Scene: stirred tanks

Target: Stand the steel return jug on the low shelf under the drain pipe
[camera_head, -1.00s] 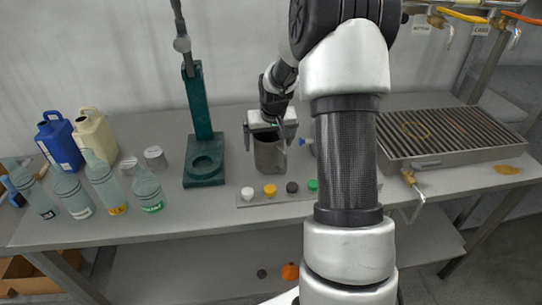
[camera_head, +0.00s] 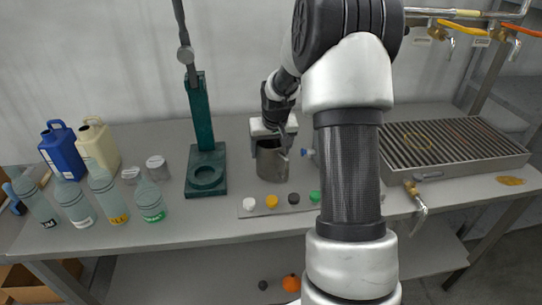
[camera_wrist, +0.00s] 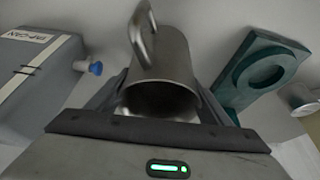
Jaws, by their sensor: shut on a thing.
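The steel jug (camera_head: 272,163) is upright at the middle of the bench, right of the green stand. I cannot tell whether its base touches the bench. My gripper (camera_head: 272,146) is shut on the jug near its top. In the wrist view the jug (camera_wrist: 168,62) sits between my fingers (camera_wrist: 165,95), with its loop handle pointing up in the picture. The drain pipe (camera_head: 420,208) hangs from a brass valve at the front of the grated trough. The low shelf (camera_head: 200,272) runs under the bench; my arm hides part of it.
A strip with coloured caps (camera_head: 280,202) lies just in front of the jug. The green stand (camera_head: 206,172) is to the left, with several bottles (camera_head: 75,205) farther left. The grated trough (camera_head: 450,150) fills the right side. An orange thing (camera_head: 291,283) is on the low shelf or floor.

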